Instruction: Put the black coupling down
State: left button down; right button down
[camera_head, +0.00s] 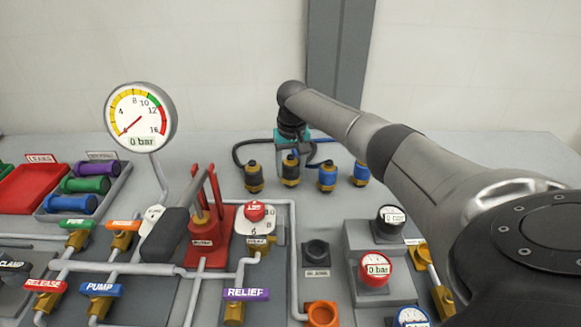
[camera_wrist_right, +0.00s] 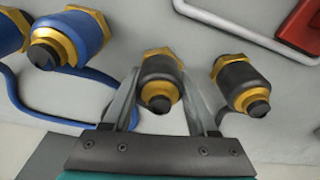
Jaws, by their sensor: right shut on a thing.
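My right gripper (camera_head: 291,142) reaches down from the arm at the right to the row of couplings at the back of the bench. It is shut on a black coupling (camera_head: 291,170) with brass-coloured parts. In the right wrist view, this held coupling (camera_wrist_right: 160,82) sits between the two fingers, its dark nose toward the gripper's base. A second black coupling (camera_head: 254,178) stands just left of it in the head view; it also shows in the right wrist view (camera_wrist_right: 240,85). Whether the held coupling touches the bench cannot be told. My left gripper is not in view.
Two blue couplings (camera_head: 327,176) (camera_head: 361,174) stand close on the right. Black and blue hoses run behind. A red lever frame (camera_head: 211,215), a dark round socket (camera_head: 317,252), an orange socket (camera_head: 322,314) and a stepped block with gauges (camera_head: 373,270) stand in front.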

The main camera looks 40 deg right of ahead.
aim_at(292, 165)
jog(key=shift+c, duration=1)
grip_release()
jog(key=shift+f, duration=0.1)
notch_tip(292, 165, up, 12)
jog(key=s+p, duration=0.1)
jog(key=p, duration=0.1)
jog(key=shift+s+a+p, duration=0.15)
jog(key=shift+a+p, duration=0.25)
